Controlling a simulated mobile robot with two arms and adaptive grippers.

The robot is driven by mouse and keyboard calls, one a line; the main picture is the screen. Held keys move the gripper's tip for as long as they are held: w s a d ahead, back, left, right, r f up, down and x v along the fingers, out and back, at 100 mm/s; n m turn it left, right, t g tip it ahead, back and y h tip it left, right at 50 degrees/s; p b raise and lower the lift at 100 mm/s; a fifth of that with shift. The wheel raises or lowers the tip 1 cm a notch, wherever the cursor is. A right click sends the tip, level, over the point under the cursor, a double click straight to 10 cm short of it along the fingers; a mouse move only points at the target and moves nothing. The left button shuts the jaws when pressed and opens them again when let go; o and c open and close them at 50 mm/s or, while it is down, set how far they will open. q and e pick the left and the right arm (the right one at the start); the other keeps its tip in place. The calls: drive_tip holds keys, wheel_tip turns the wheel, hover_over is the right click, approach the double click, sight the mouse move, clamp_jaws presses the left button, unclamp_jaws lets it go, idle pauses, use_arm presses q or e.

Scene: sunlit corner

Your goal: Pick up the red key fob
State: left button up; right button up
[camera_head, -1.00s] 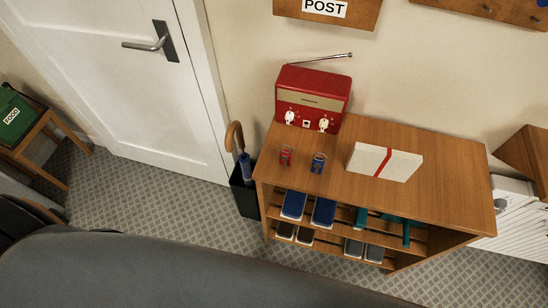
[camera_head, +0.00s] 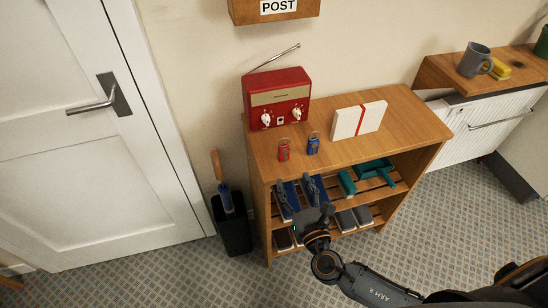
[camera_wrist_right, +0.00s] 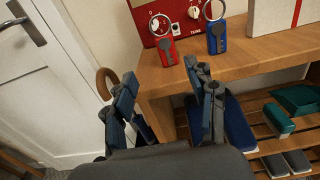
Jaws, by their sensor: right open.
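The red key fob (camera_head: 284,151) stands on the top of the wooden shoe bench (camera_head: 365,155), near its front left edge, with a metal ring at its upper end. It also shows in the right wrist view (camera_wrist_right: 168,52), beyond and a little above the fingertips. My right gripper (camera_head: 296,185) is open and empty, in front of the bench and below the red fob in the head view. Its two fingers spread apart in the wrist view (camera_wrist_right: 162,78). Neither finger touches the fob. My left gripper is not in view.
A blue key fob (camera_head: 313,145) stands just right of the red one. A red radio (camera_head: 277,97) stands behind them, and a white box with a red band (camera_head: 347,122) is to the right. An umbrella stand (camera_head: 233,225) is left of the bench.

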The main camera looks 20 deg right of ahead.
sight(285, 153)
drive_tip(key=w, duration=0.6)
drive_tip(key=shift+w+p, duration=0.35)
drive_tip(key=shift+p, duration=0.05)
drive_tip(key=shift+w, duration=0.45)
drive_tip(key=w, duration=0.3)
drive_tip(key=w+p, duration=0.1)
drive_tip(key=shift+w+d, duration=0.15)
drive_tip(key=shift+d, duration=0.1)
drive_tip(key=shift+w, duration=0.35)
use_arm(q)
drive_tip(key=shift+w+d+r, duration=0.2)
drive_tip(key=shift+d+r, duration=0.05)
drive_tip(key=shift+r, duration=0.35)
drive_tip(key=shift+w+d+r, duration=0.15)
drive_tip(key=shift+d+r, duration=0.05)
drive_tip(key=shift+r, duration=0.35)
use_arm(e)
clamp_jaws()
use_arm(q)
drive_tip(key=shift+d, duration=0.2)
